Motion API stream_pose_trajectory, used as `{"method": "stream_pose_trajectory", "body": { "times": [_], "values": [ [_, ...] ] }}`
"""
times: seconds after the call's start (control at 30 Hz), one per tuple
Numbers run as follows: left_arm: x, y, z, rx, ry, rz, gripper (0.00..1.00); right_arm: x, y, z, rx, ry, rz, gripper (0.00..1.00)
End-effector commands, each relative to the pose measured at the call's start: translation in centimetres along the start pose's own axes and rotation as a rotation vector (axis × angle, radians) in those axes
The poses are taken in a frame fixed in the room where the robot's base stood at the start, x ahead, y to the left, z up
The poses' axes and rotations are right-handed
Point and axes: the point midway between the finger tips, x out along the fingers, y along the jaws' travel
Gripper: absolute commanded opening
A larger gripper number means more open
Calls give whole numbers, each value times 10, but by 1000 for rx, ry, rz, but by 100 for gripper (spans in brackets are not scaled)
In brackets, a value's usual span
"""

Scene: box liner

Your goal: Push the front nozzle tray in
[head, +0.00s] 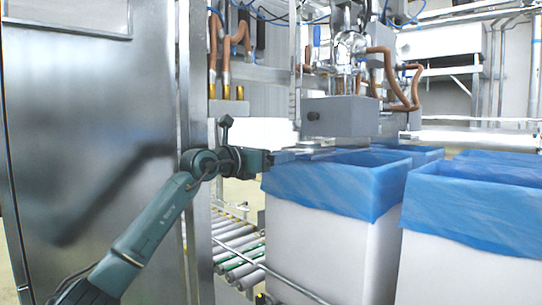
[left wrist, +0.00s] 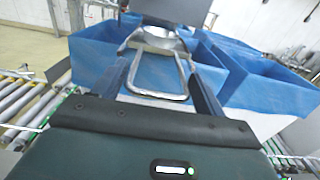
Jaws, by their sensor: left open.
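The front nozzle tray (head: 325,151) is a thin metal piece jutting out under the grey nozzle housing (head: 341,116), above the front blue-lined box. In the left wrist view, the tray's metal loop handle (left wrist: 158,96) reaches back toward me between my fingers. My left gripper (head: 290,155) is level with the tray, at its left end. In the left wrist view, my left gripper (left wrist: 160,58) is open, with one dark finger on either side of the loop. I cannot tell whether it touches the tray. My right gripper is in neither view.
The front white box with blue liner (head: 325,188) stands below the tray. Another lined box (head: 465,205) stands at right. A roller conveyor (head: 235,245) runs at lower left of the boxes. A steel cabinet (head: 90,130) fills the left side. Copper-coloured hoses hang above.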

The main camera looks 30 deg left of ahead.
Motion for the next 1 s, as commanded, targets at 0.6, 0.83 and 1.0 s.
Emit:
{"method": "stream_pose_trajectory", "body": {
  "times": [0.6, 0.83, 1.0],
  "values": [
    [0, -2, 0, -1, 1, -3, 26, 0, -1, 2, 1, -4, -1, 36],
    [9, -2, 4, -4, 2, -7, 21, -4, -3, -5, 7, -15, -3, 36],
    [44, -3, 10, -11, 2, -10, 21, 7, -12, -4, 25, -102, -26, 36]
  ]
}}
